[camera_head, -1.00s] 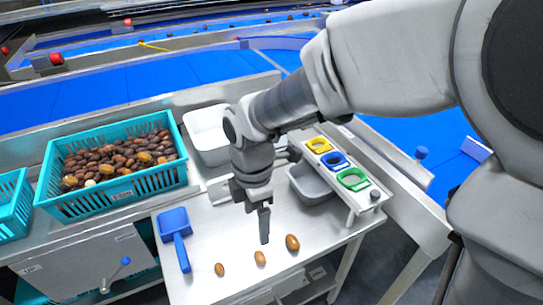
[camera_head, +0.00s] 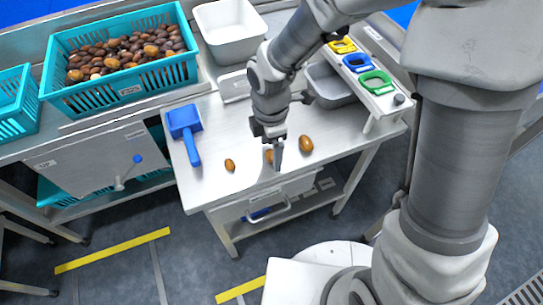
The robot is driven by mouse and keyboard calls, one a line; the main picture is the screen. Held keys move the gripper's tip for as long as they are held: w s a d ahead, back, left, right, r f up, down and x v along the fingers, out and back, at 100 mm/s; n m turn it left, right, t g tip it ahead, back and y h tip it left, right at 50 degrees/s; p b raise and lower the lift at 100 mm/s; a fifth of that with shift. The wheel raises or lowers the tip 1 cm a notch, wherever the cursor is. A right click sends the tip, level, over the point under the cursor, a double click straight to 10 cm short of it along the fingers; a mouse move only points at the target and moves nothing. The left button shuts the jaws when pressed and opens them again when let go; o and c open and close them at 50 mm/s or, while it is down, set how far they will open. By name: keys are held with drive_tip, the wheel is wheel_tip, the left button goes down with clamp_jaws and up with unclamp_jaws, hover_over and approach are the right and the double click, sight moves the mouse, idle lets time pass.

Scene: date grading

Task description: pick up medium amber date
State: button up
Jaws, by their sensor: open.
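Three amber-brown dates lie in a row on the steel table (camera_head: 213,183). The small date (camera_head: 229,165) is on the left and the largest date (camera_head: 306,145) is on the right. My gripper (camera_head: 277,160) points down at the medium date. It is open, though its fingers overlap in this view. I cannot tell whether the fingers are around the date or above it.
A blue scoop (camera_head: 186,130) lies at the table's left. A teal crate (camera_head: 125,88) of dates, a white bin (camera_head: 229,42) and a grey tray (camera_head: 330,88) stand behind. A sizing stand (camera_head: 398,98) with yellow, blue and green rings is at the right.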

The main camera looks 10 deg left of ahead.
drive_tip(key=shift+f, duration=0.7)
drive_tip(key=shift+r, duration=0.1)
drive_tip(key=c, duration=0.9)
